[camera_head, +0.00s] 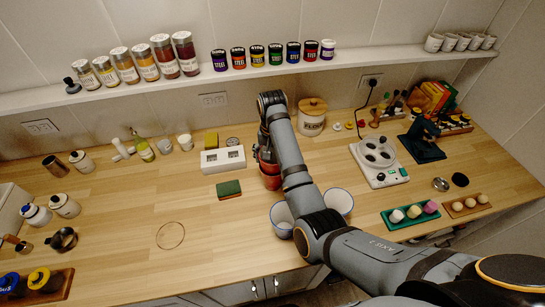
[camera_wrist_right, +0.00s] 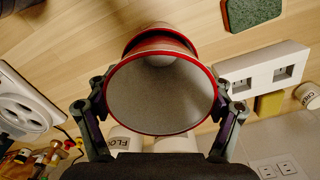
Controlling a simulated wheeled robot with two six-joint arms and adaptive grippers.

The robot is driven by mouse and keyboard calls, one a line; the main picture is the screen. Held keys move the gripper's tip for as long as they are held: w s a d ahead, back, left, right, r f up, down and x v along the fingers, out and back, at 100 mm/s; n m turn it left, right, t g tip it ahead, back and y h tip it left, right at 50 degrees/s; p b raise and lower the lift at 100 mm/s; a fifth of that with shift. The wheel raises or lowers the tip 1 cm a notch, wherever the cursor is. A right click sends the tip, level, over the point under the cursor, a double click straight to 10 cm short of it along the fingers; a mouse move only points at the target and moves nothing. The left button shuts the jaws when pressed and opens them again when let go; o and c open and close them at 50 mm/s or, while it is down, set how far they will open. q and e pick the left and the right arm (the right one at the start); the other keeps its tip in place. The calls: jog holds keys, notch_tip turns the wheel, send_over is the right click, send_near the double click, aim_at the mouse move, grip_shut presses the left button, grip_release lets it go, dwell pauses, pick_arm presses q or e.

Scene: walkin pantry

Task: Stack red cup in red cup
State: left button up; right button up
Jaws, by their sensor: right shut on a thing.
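My right gripper (camera_wrist_right: 160,112) is shut on a red cup (camera_wrist_right: 160,95), with its fingers at both sides of the cup. The cup's wide pale opening faces the wrist camera. A second red cup (camera_wrist_right: 160,38) shows just behind it in the wrist view, mostly hidden by the held one. In the head view the lower red cup (camera_head: 270,183) is on the counter below the right gripper (camera_head: 267,152), partly behind my arm. The two cups overlap in view; I cannot tell how deep one is in the other. My left gripper is not in view.
Two white cups with blue rims (camera_head: 282,218) (camera_head: 338,201) stand close to my right arm. A green sponge (camera_head: 229,189) and a white socket box (camera_head: 222,160) are left of the red cups.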

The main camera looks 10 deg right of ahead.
jog(key=shift+w+f, duration=0.15)
jog(key=shift+f, duration=0.1)
jog(key=o, duration=0.7)
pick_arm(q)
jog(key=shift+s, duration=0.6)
pick_arm(e)
jog(key=shift+r, duration=0.1)
